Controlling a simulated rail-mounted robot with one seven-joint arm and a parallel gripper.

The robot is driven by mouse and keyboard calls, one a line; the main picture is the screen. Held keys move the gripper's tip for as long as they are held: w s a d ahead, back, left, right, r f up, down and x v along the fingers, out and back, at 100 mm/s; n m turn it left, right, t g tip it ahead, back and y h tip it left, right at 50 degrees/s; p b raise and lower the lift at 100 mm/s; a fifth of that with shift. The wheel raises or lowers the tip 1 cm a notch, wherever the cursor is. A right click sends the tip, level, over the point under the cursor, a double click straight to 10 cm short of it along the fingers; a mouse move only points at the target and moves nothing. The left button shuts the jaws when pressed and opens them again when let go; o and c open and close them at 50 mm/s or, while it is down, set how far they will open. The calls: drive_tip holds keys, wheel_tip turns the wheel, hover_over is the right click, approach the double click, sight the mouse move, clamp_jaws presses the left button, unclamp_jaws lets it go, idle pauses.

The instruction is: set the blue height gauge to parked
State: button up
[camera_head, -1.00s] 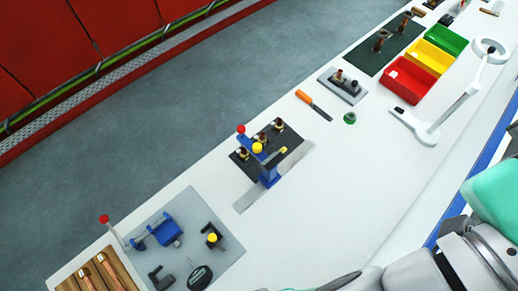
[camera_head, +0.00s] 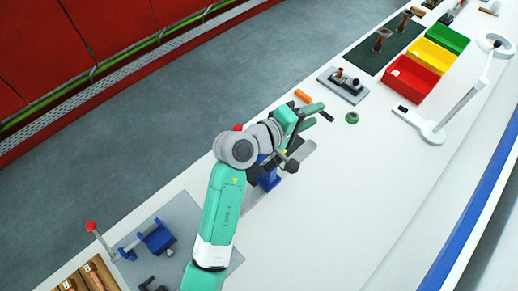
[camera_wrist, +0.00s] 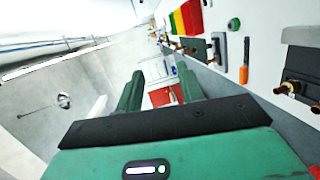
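The blue height gauge (camera_head: 268,181) stands near the middle of the bench in the head view. My gripper (camera_head: 311,113) is beyond the gauge toward the upper right, above the bench. In the wrist view my gripper's two green fingers (camera_wrist: 161,82) are spread apart with nothing between them. I do not make out the blue gauge in the wrist view. I cannot tell whether my wrist touches the gauge.
An orange-handled tool (camera_head: 302,96), a green round part (camera_head: 351,118) and a grey fixture (camera_head: 343,85) lie beyond my gripper. Red (camera_head: 408,82), yellow and green bins and a white lamp (camera_head: 432,132) stand farther right. A blue clamp-like device (camera_head: 157,238) is at lower left. The bench front is clear.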

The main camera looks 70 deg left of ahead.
drive_tip(key=s+a+f+n, duration=0.2)
drive_tip(key=s+f+n, duration=0.1)
drive_tip(key=s+f, duration=0.1)
drive_tip(key=s+a+f+n+b, duration=0.1)
drive_tip(key=s+a+f+n, duration=0.1)
drive_tip(key=f, duration=0.4)
drive_tip(key=s+a+f+n+y, duration=0.1)
drive_tip(key=s+a+f+n, duration=0.2)
drive_tip(key=s+f, duration=0.2)
drive_tip(key=shift+s+a+f+n+g+b, duration=0.3)
drive_tip(key=shift+s+a+f+g+b, duration=0.05)
drive_tip(key=shift+a+f+g, duration=0.1)
drive_tip(key=s+f+n+t, duration=0.3)
drive_tip(key=s+f+n, duration=0.25)
drive_tip(key=n, duration=0.45)
drive_tip(key=w+a, duration=0.1)
drive_tip(key=w, duration=0.7)
drive_tip(key=shift+w+a, duration=0.2)
drive_tip(key=shift+w, duration=0.15)
drive_tip(key=shift+r, duration=0.1)
drive_tip(key=shift+c, duration=0.5)
